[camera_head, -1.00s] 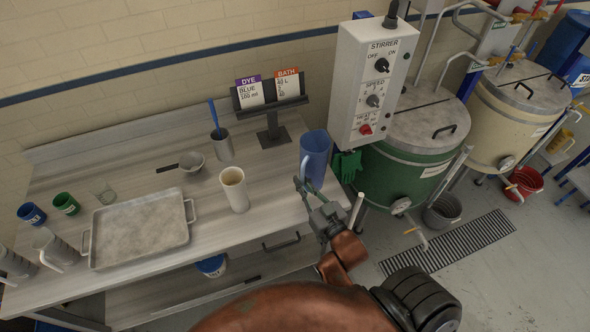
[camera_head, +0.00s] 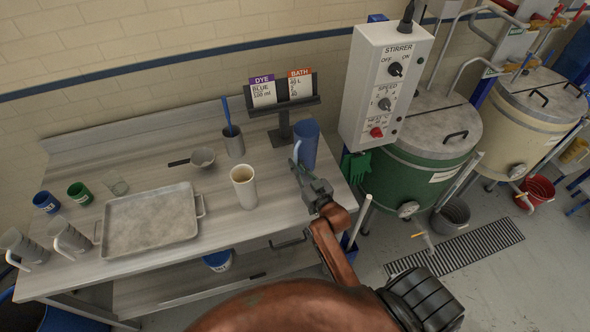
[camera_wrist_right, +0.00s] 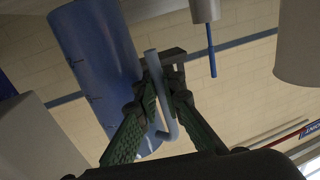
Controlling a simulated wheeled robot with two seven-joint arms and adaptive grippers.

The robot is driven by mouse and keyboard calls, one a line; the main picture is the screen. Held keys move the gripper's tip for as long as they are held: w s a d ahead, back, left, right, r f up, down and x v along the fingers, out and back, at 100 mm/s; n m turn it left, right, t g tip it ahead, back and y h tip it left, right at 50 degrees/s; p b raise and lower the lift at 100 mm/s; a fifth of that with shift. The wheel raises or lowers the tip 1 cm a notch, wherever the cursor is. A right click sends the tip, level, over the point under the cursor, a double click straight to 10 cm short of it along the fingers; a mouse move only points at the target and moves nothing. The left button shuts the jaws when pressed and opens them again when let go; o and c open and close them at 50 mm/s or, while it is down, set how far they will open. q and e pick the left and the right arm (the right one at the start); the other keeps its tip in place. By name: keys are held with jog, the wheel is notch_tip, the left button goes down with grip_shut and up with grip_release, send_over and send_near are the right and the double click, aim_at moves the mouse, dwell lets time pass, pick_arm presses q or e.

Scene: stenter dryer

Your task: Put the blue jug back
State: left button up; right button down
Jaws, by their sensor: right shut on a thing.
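The blue jug (camera_head: 307,145) is upright at the right end of the table (camera_head: 265,215), right of the beige cup and in front of the sign stand. My right gripper (camera_head: 299,172) is at its near side, shut on the jug's handle. In the right wrist view the jug (camera_wrist_right: 95,65) fills the upper left, and its pale handle lies between the two fingers (camera_wrist_right: 163,88). I cannot tell whether the jug's base touches the table. My left gripper is not in view.
A beige cup (camera_head: 244,187), a grey beaker with a blue stick (camera_head: 234,144) and the sign stand (camera_head: 284,127) are near the jug. A metal tray (camera_head: 150,220) lies left. The stirrer box (camera_head: 385,90) and green vat (camera_head: 415,165) stand right.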

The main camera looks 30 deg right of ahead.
jog(key=shift+w+d+f, duration=0.1)
jog(key=shift+w+f, duration=0.15)
jog(key=shift+f, duration=0.8)
jog(key=shift+w+d+f, duration=0.1)
jog(key=shift+w+f, duration=0.1)
jog(key=shift+f, duration=0.8)
jog(key=shift+a+f, duration=0.1)
jog(key=c, duration=2)
grip_release()
jog(key=shift+c, duration=0.2)
jog(key=s, duration=1.2)
jog(key=shift+a+b, duration=0.2)
jog(key=shift+b, duration=0.25)
